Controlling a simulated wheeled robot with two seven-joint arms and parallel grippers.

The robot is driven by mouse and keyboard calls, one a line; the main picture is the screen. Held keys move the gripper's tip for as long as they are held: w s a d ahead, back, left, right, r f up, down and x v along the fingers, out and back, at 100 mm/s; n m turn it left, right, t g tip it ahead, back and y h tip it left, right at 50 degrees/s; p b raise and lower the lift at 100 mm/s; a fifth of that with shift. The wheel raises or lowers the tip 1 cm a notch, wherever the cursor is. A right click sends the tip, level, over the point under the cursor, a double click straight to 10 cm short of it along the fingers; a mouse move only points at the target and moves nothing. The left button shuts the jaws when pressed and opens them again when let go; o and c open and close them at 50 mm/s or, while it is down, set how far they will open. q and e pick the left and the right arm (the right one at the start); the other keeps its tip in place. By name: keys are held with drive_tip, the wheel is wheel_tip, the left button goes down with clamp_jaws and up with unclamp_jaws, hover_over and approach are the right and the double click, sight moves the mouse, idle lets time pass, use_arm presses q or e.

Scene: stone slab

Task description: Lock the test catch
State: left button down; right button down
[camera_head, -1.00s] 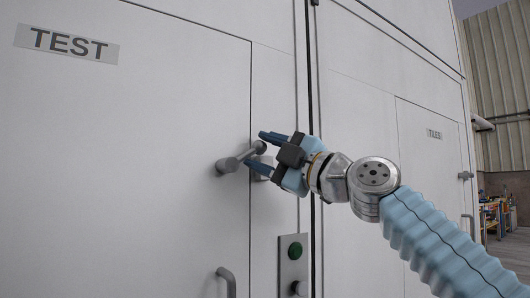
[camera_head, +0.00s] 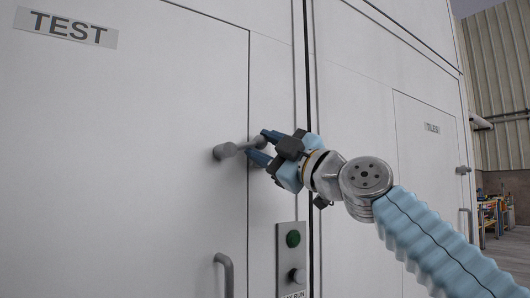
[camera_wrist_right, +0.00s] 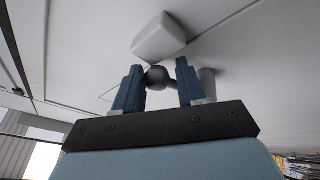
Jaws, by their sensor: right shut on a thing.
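The TEST door (camera_head: 110,140) fills the left of the head view and looks flush with its frame. Its catch is a grey lever (camera_head: 230,149) that points right across the door's edge, tilted slightly up. My right gripper (camera_head: 258,144) has its blue fingers around the lever's outer end. In the right wrist view a dark round lever end (camera_wrist_right: 156,77) sits between the fingers, with a pale block (camera_wrist_right: 160,38) beyond it. The fingers partly hide the lever end and the block in the head view. My left gripper is out of view.
The TILES door (camera_head: 430,165) is at the right. A cluttered workbench (camera_head: 493,217) stands far right.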

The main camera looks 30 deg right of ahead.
drive_tip(key=shift+s+f+m+t+h, duration=0.1)
drive_tip(key=shift+f+m+t+h, duration=0.15)
drive_tip(key=shift+m, duration=0.3)
drive_tip(key=shift+f+m+t+h, duration=0.15)
drive_tip(key=shift+m+h, duration=0.1)
drive_tip(key=shift+m, duration=0.3)
drive_tip(key=shift+a+f+m+t+h, duration=0.1)
drive_tip(key=shift+f+m+t+h, duration=0.15)
drive_tip(key=shift+m+h, duration=0.45)
drive_tip(key=shift+f+m+t+h, duration=0.15)
drive_tip(key=shift+f+m+h, duration=0.15)
drive_tip(key=shift+m, duration=0.8)
drive_tip(key=c, duration=0.7)
unclamp_jaws()
drive_tip(key=shift+s+a, duration=0.1)
drive_tip(key=shift+a, duration=0.05)
drive_tip(key=shift+o, duration=0.3)
drive_tip(key=shift+f, duration=0.1)
